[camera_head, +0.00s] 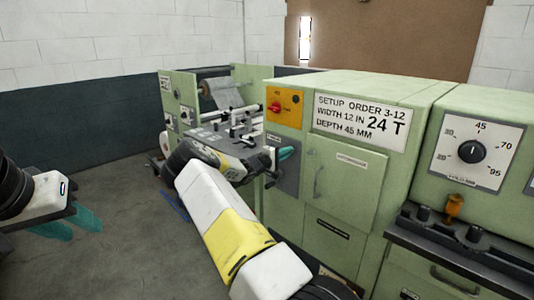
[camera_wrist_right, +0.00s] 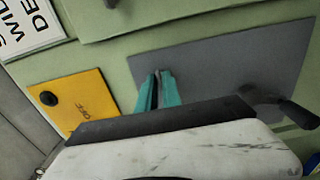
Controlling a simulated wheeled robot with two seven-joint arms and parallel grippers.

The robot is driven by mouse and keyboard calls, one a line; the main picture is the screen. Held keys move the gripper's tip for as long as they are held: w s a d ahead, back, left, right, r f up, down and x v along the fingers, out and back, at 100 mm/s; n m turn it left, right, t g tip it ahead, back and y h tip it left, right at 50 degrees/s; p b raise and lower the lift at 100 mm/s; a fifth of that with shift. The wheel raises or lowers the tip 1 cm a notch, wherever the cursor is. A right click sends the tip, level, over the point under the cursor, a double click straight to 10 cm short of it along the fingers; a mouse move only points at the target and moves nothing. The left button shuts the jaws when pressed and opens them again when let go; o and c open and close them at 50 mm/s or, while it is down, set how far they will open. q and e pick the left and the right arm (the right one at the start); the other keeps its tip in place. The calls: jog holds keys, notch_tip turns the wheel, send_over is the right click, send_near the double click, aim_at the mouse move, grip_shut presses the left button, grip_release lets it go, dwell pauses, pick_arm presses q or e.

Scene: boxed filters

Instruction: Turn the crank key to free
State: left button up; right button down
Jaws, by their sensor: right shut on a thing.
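My right gripper (camera_head: 287,153) is at the grey plate (camera_head: 290,180) on the front of the green machine. In the right wrist view its teal fingers (camera_wrist_right: 157,88) are close together, shut on a thin grey part that I take to be the crank key (camera_wrist_right: 158,76). The fingers hide most of it, so its turn angle cannot be told.
A yellow panel (camera_head: 284,104) with a red knob is above the plate. A setup sign (camera_head: 362,122) and a closed cabinet door (camera_head: 345,180) are to the right. A dial (camera_head: 471,152) and a dark ledge (camera_head: 450,240) are further right.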

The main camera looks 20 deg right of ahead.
jog(key=shift+n, duration=9)
jog(key=c, duration=1.6)
grip_release()
